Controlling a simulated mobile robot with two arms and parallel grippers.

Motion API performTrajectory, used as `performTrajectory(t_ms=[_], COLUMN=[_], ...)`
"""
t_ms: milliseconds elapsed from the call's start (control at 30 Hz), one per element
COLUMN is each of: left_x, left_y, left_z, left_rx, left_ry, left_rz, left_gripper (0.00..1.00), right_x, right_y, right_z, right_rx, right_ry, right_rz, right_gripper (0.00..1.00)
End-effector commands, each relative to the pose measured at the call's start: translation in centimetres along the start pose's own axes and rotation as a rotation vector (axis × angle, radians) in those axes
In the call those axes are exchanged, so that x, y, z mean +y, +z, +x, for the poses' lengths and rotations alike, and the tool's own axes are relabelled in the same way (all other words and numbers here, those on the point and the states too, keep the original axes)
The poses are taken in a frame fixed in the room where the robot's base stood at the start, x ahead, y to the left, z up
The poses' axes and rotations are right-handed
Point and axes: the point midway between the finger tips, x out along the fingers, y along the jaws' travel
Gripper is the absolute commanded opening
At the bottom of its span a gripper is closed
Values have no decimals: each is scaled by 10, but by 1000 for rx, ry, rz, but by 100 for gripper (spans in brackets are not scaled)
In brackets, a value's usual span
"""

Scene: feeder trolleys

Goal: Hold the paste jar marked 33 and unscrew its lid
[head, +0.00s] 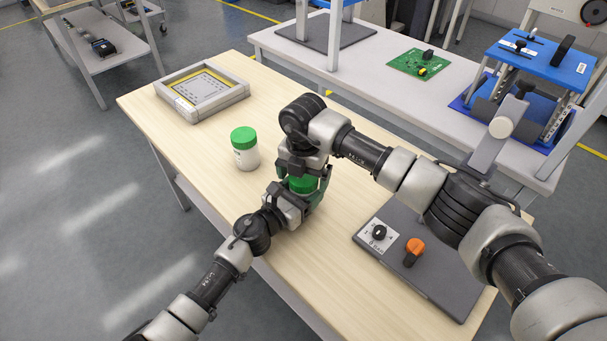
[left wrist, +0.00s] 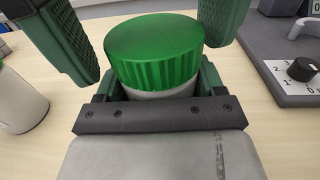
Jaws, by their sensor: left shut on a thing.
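A white jar with a ribbed green lid (left wrist: 155,50) stands between the fingers of my left gripper (head: 298,206), which is shut on the jar's body below the lid. In the head view its lid (head: 302,184) shows between the two grippers. My right gripper (head: 304,178) points down from above. In the left wrist view its two dark green fingers are spread on either side of the lid, so it looks open. The lid sits on the jar. No number can be read on the held jar.
A second white jar with a green lid (head: 245,150) stands to the left on the wooden table (head: 215,130). A framed tray (head: 202,92) lies at the far left corner. A grey panel with knobs (head: 425,262) lies at the right.

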Motion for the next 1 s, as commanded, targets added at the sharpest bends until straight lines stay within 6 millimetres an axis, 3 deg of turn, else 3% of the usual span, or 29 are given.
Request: performTrajectory(t_ms=[333, 700, 933, 967, 1000], left_x=[0, 0, 0, 0, 0], left_y=[0, 0, 0, 0, 0], left_z=[0, 0, 0, 0, 0], left_rx=[0, 0, 0, 0, 0], left_ry=[-1, -1, -1, -1, -1], left_rz=[-1, -1, -1, -1, -1], left_gripper=[3, 3, 3, 74, 80], right_x=[0, 0, 0, 0, 0], right_y=[0, 0, 0, 0, 0], right_z=[-2, -44, -45, -45, -45], right_rx=[-1, -1, 0, 0, 0], right_ry=[0, 1, 0, 0, 0], right_rz=[0, -1, 0, 0, 0], right_gripper=[99, 99, 99, 99, 99])
